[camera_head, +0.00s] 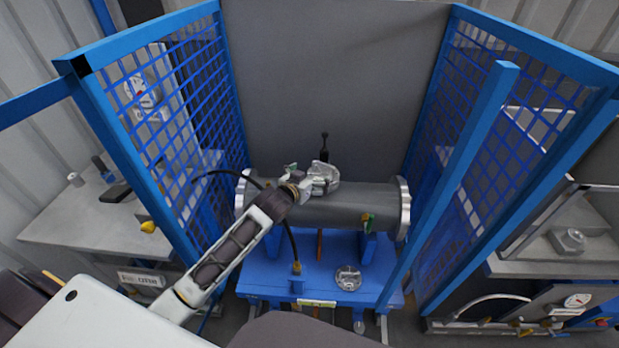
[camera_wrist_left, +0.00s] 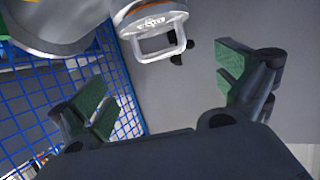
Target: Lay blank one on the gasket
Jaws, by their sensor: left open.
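A silvery round blank with a handle (camera_head: 325,177) is at the top of the grey shell (camera_head: 345,207). In the left wrist view, a metal piece with a square loop handle (camera_wrist_left: 150,30) shows beyond the fingers, apart from them. My left gripper (camera_head: 300,178) is just left of the blank at the shell's top; in the left wrist view its green-padded fingers (camera_wrist_left: 165,92) are spread and nothing is between them. A second silvery round blank (camera_head: 348,279) lies on the blue stand. I cannot tell which is blank one. I cannot make out the gasket. My right gripper is out of view.
The shell has flanges at its left (camera_head: 241,195) and right (camera_head: 404,208) ends and rests on a blue stand (camera_head: 325,247). Blue mesh guards stand on the left (camera_head: 165,120) and right (camera_head: 520,110). A grey wall (camera_head: 335,75) closes the back.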

